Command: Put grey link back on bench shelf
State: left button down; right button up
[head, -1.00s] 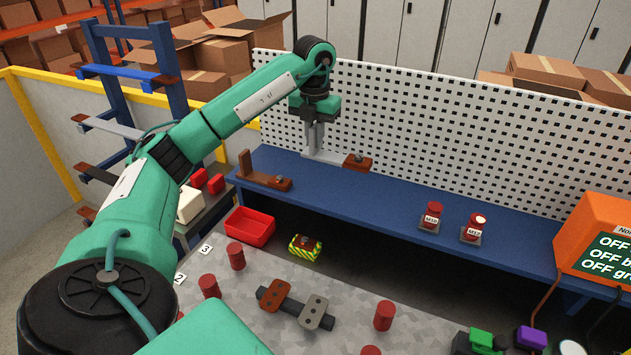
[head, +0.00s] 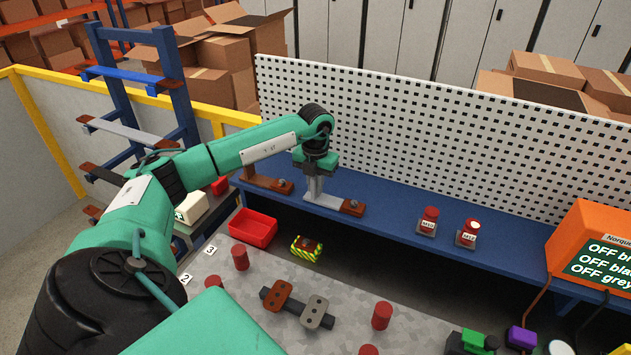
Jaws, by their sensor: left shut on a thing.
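The grey link (head: 328,201) is a grey bar with an upright part and a copper-brown end carrying a bolt. It is at the blue bench shelf (head: 390,217), left of its middle. My left gripper (head: 316,180) points down and is shut on the link's upright part. The link looks level and at or very near the shelf top; I cannot tell whether it touches. My right gripper is not in view.
A white perforated panel (head: 430,135) rises behind the shelf. Two red capped items, one (head: 428,220) left of the other (head: 467,232), stand farther right. An orange display box (head: 590,240) is at the right. Below are a red tray (head: 253,229) and several red cylinders.

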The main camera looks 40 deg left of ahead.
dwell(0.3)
pick_arm(q)
jog(key=c, duration=1.5)
grip_release()
jog(key=shift+f, duration=0.15)
jog(key=shift+o, duration=0.2)
jog(key=shift+r, duration=0.3)
notch_tip(320, 180, up, 10)
jog(key=b, duration=0.4)
jog(key=shift+r+b, duration=0.1)
jog(key=shift+b, duration=0.2)
jog(key=shift+r, duration=0.75)
jog(key=shift+s+f, duration=0.1)
